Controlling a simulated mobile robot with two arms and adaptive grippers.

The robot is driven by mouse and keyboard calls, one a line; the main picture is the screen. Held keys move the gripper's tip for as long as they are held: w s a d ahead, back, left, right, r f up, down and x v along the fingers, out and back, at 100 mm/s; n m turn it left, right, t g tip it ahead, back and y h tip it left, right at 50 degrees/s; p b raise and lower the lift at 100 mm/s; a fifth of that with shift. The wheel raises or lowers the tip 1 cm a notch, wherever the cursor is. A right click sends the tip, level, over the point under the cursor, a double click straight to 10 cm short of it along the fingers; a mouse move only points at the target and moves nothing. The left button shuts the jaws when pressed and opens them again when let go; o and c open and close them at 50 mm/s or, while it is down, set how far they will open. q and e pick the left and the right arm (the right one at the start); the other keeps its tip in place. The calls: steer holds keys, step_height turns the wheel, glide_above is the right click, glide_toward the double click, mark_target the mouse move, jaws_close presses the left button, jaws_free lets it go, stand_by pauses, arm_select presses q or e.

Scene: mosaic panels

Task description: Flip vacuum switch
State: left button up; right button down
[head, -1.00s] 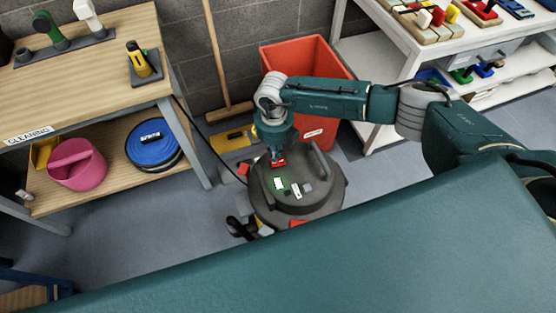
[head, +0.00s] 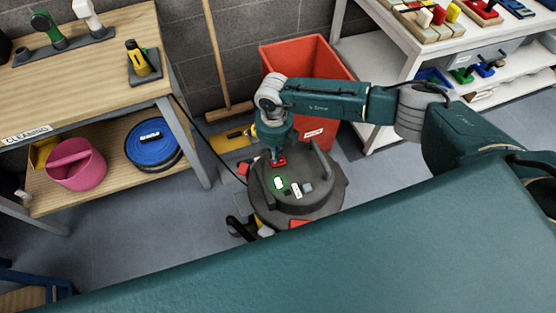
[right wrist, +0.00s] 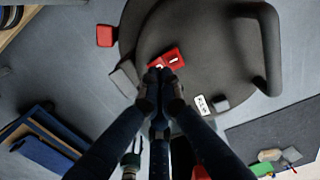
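The vacuum (head: 325,199) is a round dark grey canister on the floor with a raised handle. Its red switch (head: 281,162) is on the top, towards the back left. The switch also shows in the right wrist view (right wrist: 172,57), with white marks. My right gripper (head: 277,156) points down at the switch. In the right wrist view its fingertips (right wrist: 162,80) are together, right at the switch's near edge; they hide part of it, and I cannot tell whether they touch. A lit green-white indicator (head: 279,183) is beside the switch. My left gripper is not in view.
A wooden cleaning bench (head: 90,95) stands at the left, with a pink bucket (head: 77,165) and a blue coil (head: 153,144) below. A red bin (head: 315,62) is behind the vacuum. White shelving (head: 365,58) is at the right. A black cord (head: 200,130) runs near the vacuum.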

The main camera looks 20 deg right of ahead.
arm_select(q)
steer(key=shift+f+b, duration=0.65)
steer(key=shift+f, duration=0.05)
arm_select(e)
steer(key=shift+f, duration=0.85)
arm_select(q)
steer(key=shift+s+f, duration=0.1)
arm_select(e)
steer(key=shift+f, duration=0.35)
steer(key=shift+r+p, duration=0.7)
steer(key=shift+r, duration=0.45)
steer(key=shift+r+p, duration=0.3)
steer(key=shift+r, duration=0.05)
steer(key=shift+r+p, duration=1.6)
steer(key=shift+r, duration=0.55)
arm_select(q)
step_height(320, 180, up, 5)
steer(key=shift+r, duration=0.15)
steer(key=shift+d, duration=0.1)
arm_select(e)
steer(key=shift+f, duration=0.1)
